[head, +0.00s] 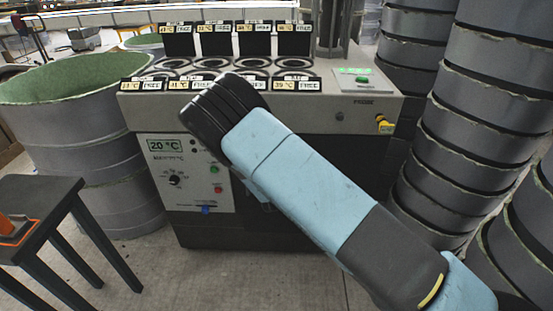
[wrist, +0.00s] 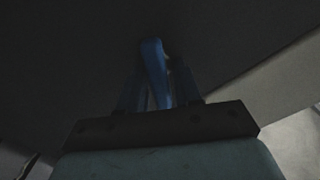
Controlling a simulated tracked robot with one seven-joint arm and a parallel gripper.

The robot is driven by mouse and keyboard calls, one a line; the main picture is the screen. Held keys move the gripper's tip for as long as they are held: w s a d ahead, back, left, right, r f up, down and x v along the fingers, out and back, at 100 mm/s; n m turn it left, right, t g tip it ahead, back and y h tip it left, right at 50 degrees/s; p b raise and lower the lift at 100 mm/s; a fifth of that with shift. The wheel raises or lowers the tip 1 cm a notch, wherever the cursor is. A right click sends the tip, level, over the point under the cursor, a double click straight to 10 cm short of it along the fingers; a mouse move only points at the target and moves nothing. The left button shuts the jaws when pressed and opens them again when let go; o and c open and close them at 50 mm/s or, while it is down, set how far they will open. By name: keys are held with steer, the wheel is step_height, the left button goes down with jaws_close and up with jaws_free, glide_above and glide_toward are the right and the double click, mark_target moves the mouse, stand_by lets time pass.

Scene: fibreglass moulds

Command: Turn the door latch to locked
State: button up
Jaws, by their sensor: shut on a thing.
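In the wrist view, a blue handle (wrist: 155,60), which I take to be the door latch, points nearly straight along the view, its top leaning slightly left. My gripper (wrist: 160,85) is shut on it, with one dark finger on each side. The dark surface behind it is too dim to show any lock marking. In the head view my own blue and black arm reaches to the machine's front (head: 250,220) and hides the gripper and the latch.
The machine's panel (head: 175,165) has a 20 °C display, a dial and small buttons. A green-lined drum (head: 80,120) and a dark table (head: 40,215) stand left. Stacked grey ring moulds (head: 470,130) stand close on the right. Bare floor lies in front.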

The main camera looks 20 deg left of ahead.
steer(key=m, duration=0.5)
steer(key=shift+w+d+f+m, duration=0.15)
steer(key=shift+d+m, duration=0.1)
steer(key=shift+m, duration=0.15)
steer(key=m, duration=0.5)
steer(key=shift+f, duration=0.3)
steer(key=shift+m, duration=0.4)
steer(key=o, duration=0.8)
steer(key=shift+s, duration=0.2)
steer(key=v, duration=1.3)
steer(key=shift+s+f, duration=0.1)
steer(key=shift+s, duration=0.2)
